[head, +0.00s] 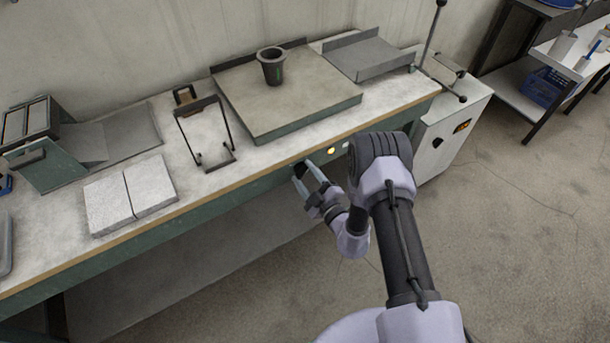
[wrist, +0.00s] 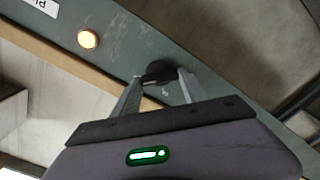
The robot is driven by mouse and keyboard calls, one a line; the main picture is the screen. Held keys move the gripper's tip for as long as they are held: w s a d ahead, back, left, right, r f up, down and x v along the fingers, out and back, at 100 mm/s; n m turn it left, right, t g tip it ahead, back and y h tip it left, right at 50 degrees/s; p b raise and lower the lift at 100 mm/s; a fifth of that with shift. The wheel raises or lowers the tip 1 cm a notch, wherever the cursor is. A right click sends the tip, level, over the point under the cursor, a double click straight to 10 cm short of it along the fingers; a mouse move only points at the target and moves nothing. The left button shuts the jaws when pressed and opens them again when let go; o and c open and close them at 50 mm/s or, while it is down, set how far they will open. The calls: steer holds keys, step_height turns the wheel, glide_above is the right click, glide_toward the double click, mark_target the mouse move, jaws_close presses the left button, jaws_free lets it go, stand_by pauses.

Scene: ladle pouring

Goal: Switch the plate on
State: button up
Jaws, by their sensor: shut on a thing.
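My gripper (head: 308,175) is at the green front panel of the bench, with its fingers on either side of a dark round knob (head: 299,170). In the wrist view the knob (wrist: 158,72) sits between the fingertips, and my gripper (wrist: 160,84) is shut on it. The knob's pointer direction is hard to tell. A round lamp (wrist: 87,39) beside the knob glows orange; in the head view the lamp (head: 331,150) looks yellow. A large flat plate (head: 235,88) with a green side lies on the bench above, carrying a dark cup (head: 272,66).
A white label (wrist: 42,6), partly cut off, is near the lamp. On the bench (head: 205,180) are a wire stand (head: 225,125), pale slabs (head: 107,205) and a grey tray (head: 368,58). A white cabinet (head: 440,135) stands to the right. Open floor lies in front.

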stand_by(0.4)
steer(key=o, duration=1.4)
steer(key=p+v, duration=0.4)
steer(key=v, duration=1.3)
steer(key=shift+s+d, duration=0.15)
steer(key=shift+s, duration=0.05)
